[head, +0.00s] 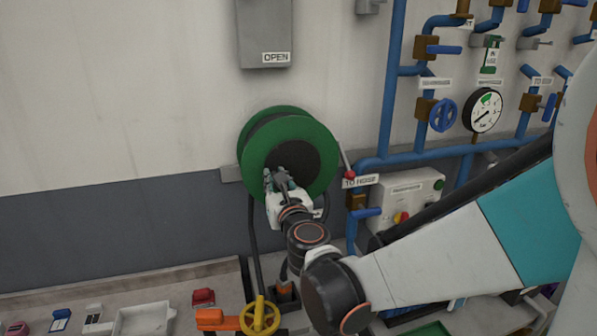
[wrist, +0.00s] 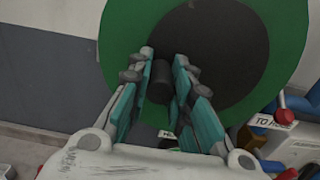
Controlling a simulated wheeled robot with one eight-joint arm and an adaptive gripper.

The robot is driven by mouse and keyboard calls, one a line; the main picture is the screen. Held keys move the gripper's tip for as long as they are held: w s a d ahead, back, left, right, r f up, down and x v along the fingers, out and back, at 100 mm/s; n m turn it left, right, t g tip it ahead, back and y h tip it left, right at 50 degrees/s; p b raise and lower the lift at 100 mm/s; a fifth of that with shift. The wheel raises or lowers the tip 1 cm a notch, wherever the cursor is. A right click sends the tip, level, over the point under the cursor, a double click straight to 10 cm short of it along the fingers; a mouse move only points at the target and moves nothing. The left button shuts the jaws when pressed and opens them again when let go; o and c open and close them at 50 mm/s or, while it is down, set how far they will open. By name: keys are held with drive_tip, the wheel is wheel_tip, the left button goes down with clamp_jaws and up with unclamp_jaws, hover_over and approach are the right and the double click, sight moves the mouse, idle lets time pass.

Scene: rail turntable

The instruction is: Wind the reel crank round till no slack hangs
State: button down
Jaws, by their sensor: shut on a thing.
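The green hose reel (head: 318,140) with a dark hub face is mounted on the wall. It also fills the top of the wrist view (wrist: 118,45). My gripper (head: 278,180) is at the lower left of the hub face, in front of the reel. In the wrist view my gripper (wrist: 164,58) is shut on the black crank handle (wrist: 160,83), which sits between its fingers. In the head view the handle is hidden by my gripper.
Blue pipes (head: 388,80) with valves and a gauge (head: 486,110) stand to the right. A red-knobbed lever (head: 349,174) is close to the reel's right rim. A grey control box (head: 410,205) and a yellow handwheel (head: 259,317) are nearby. The wall left of the reel is clear.

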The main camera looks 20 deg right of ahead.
drive_tip(key=shift+f, duration=0.1)
drive_tip(key=shift+d+f+b, duration=0.25)
drive_tip(key=shift+f+b, duration=0.3)
drive_tip(key=shift+f, duration=0.05)
idle(0.3)
drive_tip(key=shift+d+f+b, duration=0.5)
drive_tip(key=shift+f+b, duration=0.05)
drive_tip(key=shift+d+f+b, duration=0.4)
drive_tip(key=shift+d+b, duration=0.05)
drive_tip(key=shift+d, duration=0.1)
drive_tip(key=shift+d+f, duration=0.1)
